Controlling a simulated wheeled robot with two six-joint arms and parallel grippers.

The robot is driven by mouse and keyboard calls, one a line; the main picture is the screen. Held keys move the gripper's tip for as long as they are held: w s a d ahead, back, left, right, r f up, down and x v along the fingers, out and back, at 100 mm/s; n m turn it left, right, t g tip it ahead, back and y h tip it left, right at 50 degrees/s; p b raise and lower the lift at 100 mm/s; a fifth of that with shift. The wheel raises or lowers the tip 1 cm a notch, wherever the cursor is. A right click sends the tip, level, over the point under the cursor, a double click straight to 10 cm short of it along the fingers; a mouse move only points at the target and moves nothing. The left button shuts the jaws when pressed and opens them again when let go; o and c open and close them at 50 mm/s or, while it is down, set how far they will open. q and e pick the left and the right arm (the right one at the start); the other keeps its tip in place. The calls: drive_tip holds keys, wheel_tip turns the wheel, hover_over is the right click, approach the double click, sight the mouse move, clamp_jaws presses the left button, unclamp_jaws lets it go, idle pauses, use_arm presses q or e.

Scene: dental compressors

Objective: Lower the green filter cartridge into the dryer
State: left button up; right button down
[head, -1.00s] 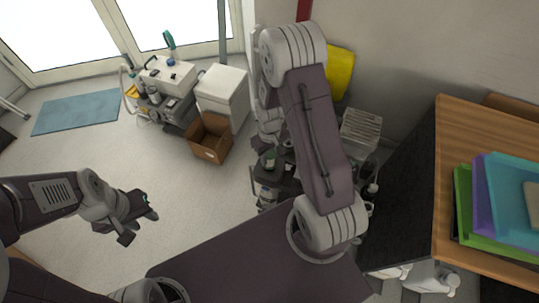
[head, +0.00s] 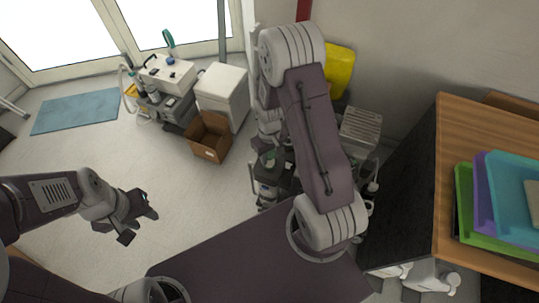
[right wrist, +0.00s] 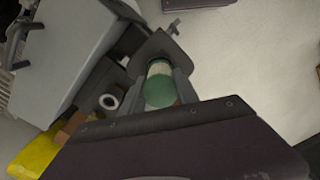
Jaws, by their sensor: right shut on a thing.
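The green filter cartridge (right wrist: 161,84), with a green cap and a pale ribbed body, lies between the fingers of my right gripper (right wrist: 163,90) in the right wrist view. The right gripper is shut on it. A dark grey housing around the cartridge's far end may be the dryer (right wrist: 157,44); I cannot tell how far the cartridge is inside. My left gripper (head: 143,217) is open and empty above the floor.
A cardboard box (head: 209,137) and white cabinet (head: 222,92) stand left of my right arm. A grey ribbed unit (head: 360,131) and yellow object (head: 339,72) are behind it. A wooden desk (head: 455,140) with trays is at right.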

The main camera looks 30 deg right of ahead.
drive_tip(key=shift+f+b, duration=1.15)
drive_tip(key=shift+f, duration=0.55)
drive_tip(key=shift+r+p, duration=0.75)
drive_tip(key=shift+r, duration=0.05)
drive_tip(key=shift+f, duration=0.1)
drive_tip(key=shift+f+b, duration=0.35)
drive_tip(key=shift+f, duration=0.25)
drive_tip(key=c, duration=0.8)
unclamp_jaws()
drive_tip(key=shift+c, duration=0.2)
wheel_tip(320, 180, up, 9)
drive_tip(key=shift+r+p, duration=0.1)
drive_tip(key=shift+p, duration=0.35)
